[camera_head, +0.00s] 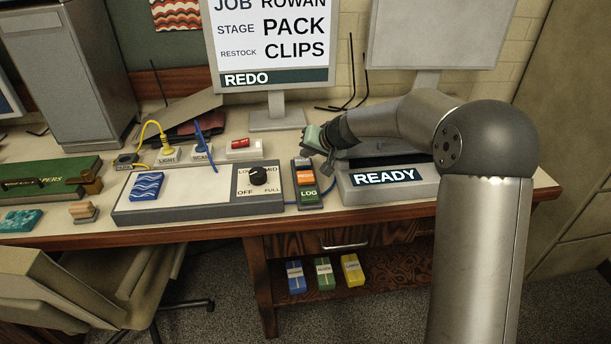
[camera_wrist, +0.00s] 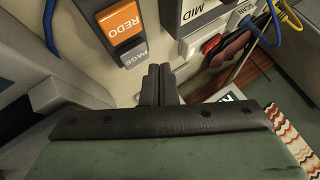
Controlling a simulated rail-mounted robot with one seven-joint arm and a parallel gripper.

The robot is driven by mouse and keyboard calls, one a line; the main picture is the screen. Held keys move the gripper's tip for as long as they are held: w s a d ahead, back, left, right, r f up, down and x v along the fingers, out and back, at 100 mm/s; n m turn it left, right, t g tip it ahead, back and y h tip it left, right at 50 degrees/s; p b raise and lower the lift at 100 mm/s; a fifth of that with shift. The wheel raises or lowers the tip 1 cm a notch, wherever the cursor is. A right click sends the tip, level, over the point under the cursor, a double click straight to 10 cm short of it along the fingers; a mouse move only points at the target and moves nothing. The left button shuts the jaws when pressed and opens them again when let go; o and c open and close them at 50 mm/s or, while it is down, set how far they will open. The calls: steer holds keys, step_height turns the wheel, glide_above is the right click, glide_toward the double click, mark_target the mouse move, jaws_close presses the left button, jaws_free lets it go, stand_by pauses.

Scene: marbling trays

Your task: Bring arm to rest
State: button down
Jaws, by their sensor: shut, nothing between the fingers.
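My gripper (camera_head: 308,140) is at the end of my arm, which reaches in from the right above the desk. In the head view it is near the button strip (camera_head: 310,199) and the left end of the grey device labelled READY (camera_head: 348,190). In the wrist view my gripper's fingers (camera_wrist: 161,82) are together with nothing between them. The orange REDO button (camera_wrist: 122,21) and the grey PAGE button (camera_wrist: 134,54) lie to the left of the fingertips. I cannot tell the exact height of the fingers above the desk.
A monitor (camera_head: 276,98) stands behind the gripper and shows REDO. A control panel with a black knob (camera_head: 258,176) lies to the left, with yellow and blue cables behind it. A low shelf (camera_head: 375,272) under the desk holds several small packets. A chair (camera_head: 90,285) stands at the front left.

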steer(key=shift+s, duration=0.1)
steer(key=s+d+g+h, duration=0.2)
steer(key=s+d, duration=0.4)
steer(key=s, duration=0.8)
steer(key=s+d+f+g+h, duration=0.1)
steer(key=s+d, duration=0.5)
steer(key=s, duration=0.8)
steer(key=s+d+g+h, duration=0.2)
steer(key=s+d, duration=0.4)
steer(key=s, duration=0.8)
steer(key=shift+f+g+h, duration=0.35)
steer(key=shift+g+h, duration=0.05)
steer(key=shift+h, duration=0.4)
